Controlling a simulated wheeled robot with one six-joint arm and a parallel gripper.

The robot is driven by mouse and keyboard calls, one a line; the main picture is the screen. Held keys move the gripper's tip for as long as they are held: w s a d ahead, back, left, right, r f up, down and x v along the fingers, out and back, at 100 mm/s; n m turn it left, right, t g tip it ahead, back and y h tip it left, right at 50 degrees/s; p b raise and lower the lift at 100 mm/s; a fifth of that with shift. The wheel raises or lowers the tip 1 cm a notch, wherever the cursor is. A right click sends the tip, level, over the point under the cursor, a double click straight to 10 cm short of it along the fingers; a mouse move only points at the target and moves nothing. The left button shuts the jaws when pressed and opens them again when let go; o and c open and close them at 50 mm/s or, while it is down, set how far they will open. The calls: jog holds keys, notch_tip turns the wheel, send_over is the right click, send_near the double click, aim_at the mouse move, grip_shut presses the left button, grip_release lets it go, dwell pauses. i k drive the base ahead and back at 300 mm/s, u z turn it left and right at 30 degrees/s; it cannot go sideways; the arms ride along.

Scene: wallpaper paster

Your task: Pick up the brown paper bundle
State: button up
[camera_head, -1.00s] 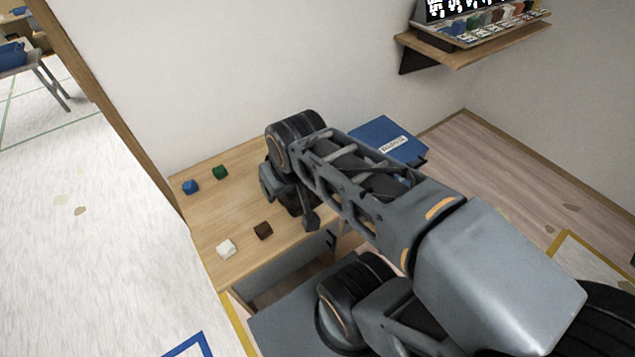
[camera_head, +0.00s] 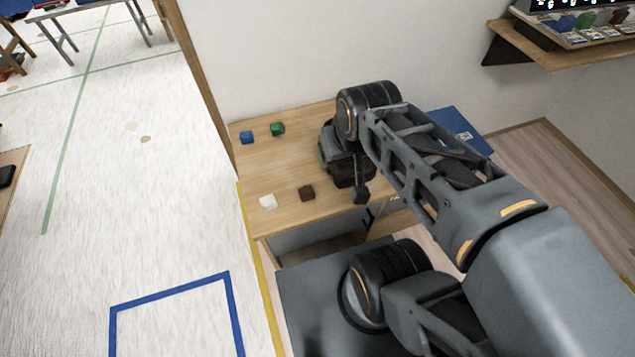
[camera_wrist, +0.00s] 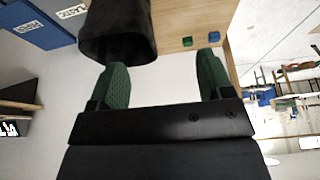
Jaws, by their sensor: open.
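The brown paper bundle (camera_head: 307,193) looks like a small dark brown block. It lies on the wooden table (camera_head: 262,172) near its front edge, right of a white block (camera_head: 268,202). It does not show in the wrist view. My gripper (camera_wrist: 163,75) is open, with two green fingertips spread apart and nothing between them. In the head view my arm's end is above the table's right part, to the right of the brown bundle and apart from it; the fingers are hard to make out there.
A blue block (camera_head: 247,137) and a green block (camera_head: 278,129) lie at the table's back left. A dark round thing (camera_wrist: 118,30) is close beyond the fingers in the wrist view. A blue bin (camera_head: 452,130) stands right of the table. A wall shelf (camera_head: 560,48) holds several small items.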

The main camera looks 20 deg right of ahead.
aim_at(307, 193)
jog(key=z, duration=2.85)
jog(key=k, duration=1.15)
jog(key=u, duration=2.1)
